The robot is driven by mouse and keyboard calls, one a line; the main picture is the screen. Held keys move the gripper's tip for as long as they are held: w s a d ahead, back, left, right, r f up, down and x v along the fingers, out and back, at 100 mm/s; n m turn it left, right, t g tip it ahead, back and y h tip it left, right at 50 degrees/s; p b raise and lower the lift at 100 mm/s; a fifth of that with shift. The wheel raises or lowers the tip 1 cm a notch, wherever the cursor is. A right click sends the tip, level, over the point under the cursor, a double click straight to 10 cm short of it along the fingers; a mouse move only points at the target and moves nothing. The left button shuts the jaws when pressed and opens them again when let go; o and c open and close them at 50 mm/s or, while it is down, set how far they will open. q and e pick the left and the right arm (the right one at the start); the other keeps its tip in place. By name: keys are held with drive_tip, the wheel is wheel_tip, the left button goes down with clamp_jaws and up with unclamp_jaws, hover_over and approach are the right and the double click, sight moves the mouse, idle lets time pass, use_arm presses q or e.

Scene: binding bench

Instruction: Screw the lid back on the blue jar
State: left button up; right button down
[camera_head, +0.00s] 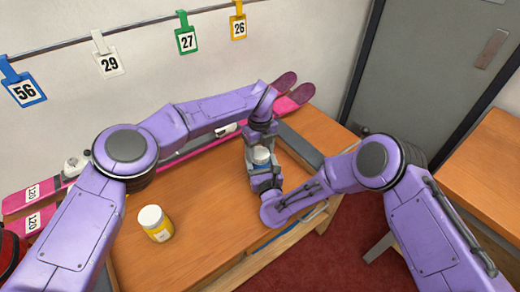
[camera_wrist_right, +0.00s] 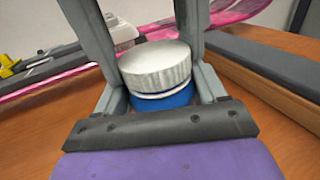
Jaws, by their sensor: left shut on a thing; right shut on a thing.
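The blue jar (camera_wrist_right: 165,99) stands upright on the bench in the right wrist view, with its ribbed silver lid (camera_wrist_right: 156,65) on top. A thin pale band shows between lid and blue body; I cannot tell how tight the lid is. In the head view the lid (camera_head: 261,154) shows pale between my two grippers. My right gripper (camera_wrist_right: 163,92) is shut on the jar's body from the near side. My left gripper (camera_wrist_right: 150,45) reaches down from above and is shut on the lid, its fingers on either side.
A yellow jar with a white lid (camera_head: 156,223) stands on the bench (camera_head: 195,215) at the near left. Pink skis (camera_head: 285,101) lie along the back. A dark grey strip (camera_wrist_right: 275,62) is right of the jar. A red object (camera_head: 9,252) sits at the left edge.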

use_arm(q)
drive_tip(key=shift+m, duration=0.9)
drive_tip(key=o, duration=1.2)
drive_tip(key=shift+r, duration=0.1)
